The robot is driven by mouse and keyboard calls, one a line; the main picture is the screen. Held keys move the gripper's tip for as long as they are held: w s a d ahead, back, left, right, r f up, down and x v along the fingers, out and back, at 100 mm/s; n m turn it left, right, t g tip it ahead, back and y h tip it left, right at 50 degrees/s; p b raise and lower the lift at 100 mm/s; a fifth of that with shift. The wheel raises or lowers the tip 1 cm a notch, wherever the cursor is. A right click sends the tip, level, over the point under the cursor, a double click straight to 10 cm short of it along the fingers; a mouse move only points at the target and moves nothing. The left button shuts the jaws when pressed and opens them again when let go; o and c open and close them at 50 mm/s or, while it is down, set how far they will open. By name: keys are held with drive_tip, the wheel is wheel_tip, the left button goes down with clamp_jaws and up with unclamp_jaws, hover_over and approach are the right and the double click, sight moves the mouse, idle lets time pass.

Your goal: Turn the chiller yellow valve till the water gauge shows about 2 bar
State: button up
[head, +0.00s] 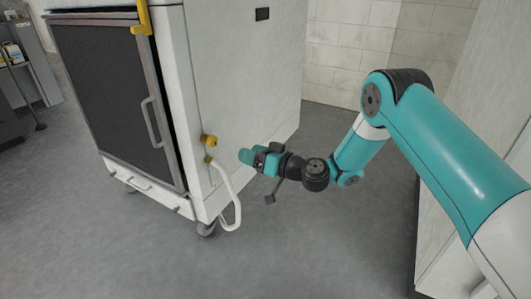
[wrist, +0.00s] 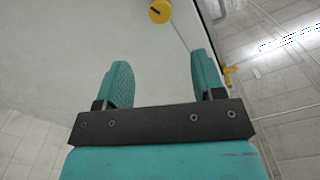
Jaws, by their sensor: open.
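The chiller looks to be the white cabinet (head: 228,85) with a dark front door in the head view. A yellow valve knob (head: 209,141) sits on its side near the front edge, above a smaller yellow fitting with a white hose. My gripper (head: 247,157) is to the right of the knob, apart from it. In the wrist view my gripper (wrist: 162,62) is open and empty, fingers spread. A round yellow knob (wrist: 159,11) with a dark mark lies beyond the fingertips at the top edge. I cannot make out a water gauge or a reading.
The white hose (head: 234,195) loops down beside a caster wheel. A yellow part (head: 143,17) is at the door's top, and a grey handle (head: 153,122) is on the door. A pale cabinet wall (head: 468,130) stands at right. Grey floor (head: 300,245) is clear in front.

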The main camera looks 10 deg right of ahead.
drive_tip(key=b+v, duration=0.2)
drive_tip(key=v, duration=0.2)
drive_tip(key=shift+s+d+b, duration=0.1)
drive_tip(key=shift+b, duration=0.2)
drive_tip(key=s+a+r+n+g+h+p, duration=0.1)
drive_tip(key=s+a+r+n+g+p, duration=0.2)
drive_tip(key=s+r, duration=0.35)
drive_tip(key=s+a+r+n+g+p, duration=0.1)
drive_tip(key=s+a+r+n+g, duration=0.15)
drive_tip(key=s+r+g, duration=0.45)
drive_tip(key=s+d+r+m+h+p, duration=0.1)
drive_tip(key=s+d+r+m+h, duration=0.2)
drive_tip(key=s, duration=0.4)
drive_tip(key=s+d+r+g+h+p, duration=0.1)
drive_tip(key=s+d+r+h+p, duration=0.2)
drive_tip(key=s, duration=0.5)
drive_tip(key=s+d+r+m+h, duration=0.2)
drive_tip(key=s+d+h, duration=0.1)
drive_tip(key=s+d, duration=0.3)
wheel_tip(320, 180, up, 38)
drive_tip(key=p, duration=3.7)
drive_tip(key=shift+a+p, duration=0.4)
drive_tip(key=shift+a, duration=0.1)
